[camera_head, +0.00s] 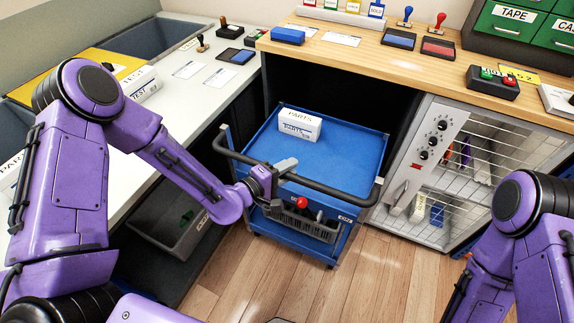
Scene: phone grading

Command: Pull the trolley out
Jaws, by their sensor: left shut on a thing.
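The blue trolley (345,152) stands partly in the dark gap between the white counter and the wooden bench. Its front sticks out over the wood floor. A dark push handle (335,191) runs across its front. A white PARTS box (300,124) lies on its top, near the back. My left gripper (280,172) is shut on the handle, left of its middle. A red knob (301,202) and a dark basket (305,226) show below the handle. My right arm shows at the lower right, but its gripper is out of view.
A grey cabinet (428,140) with wire shelves stands close on the trolley's right. A dark grey bin (172,221) is under the white counter (160,140) on the left. The wood floor (290,285) in front is clear.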

